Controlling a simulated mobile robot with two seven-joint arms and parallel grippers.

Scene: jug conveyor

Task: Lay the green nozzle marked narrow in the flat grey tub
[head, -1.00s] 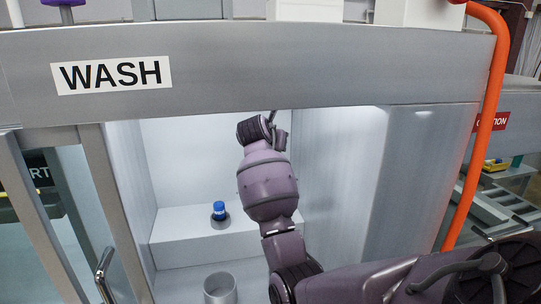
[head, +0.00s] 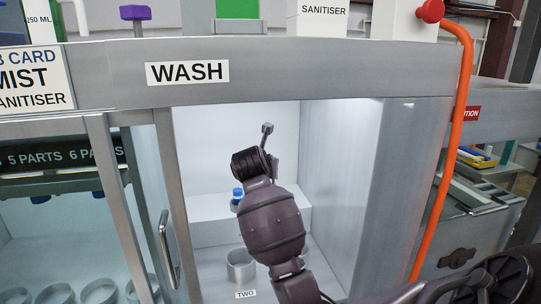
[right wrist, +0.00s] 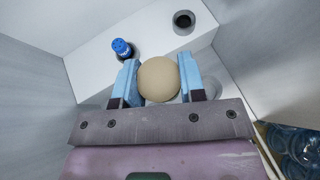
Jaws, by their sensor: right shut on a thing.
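My right gripper (right wrist: 160,82) is shut on a rounded beige thing (right wrist: 158,79), held between its two blue fingers. The thing is seen end-on, with no green and no marking visible on it. In the head view my right arm reaches into the wash bay, and its gripper (head: 267,150) is above the white step at the back. No green nozzle can be made out in either view. I cannot pick out the flat grey tub with certainty. My left gripper is not in view.
A blue-topped part (head: 237,194) stands on the white step (right wrist: 95,62), beside a dark round hole (right wrist: 183,21). A grey ring holder (head: 241,268) labelled TWO is lower in front. The WASH beam (head: 300,70) and an orange pipe (head: 444,180) frame the opening.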

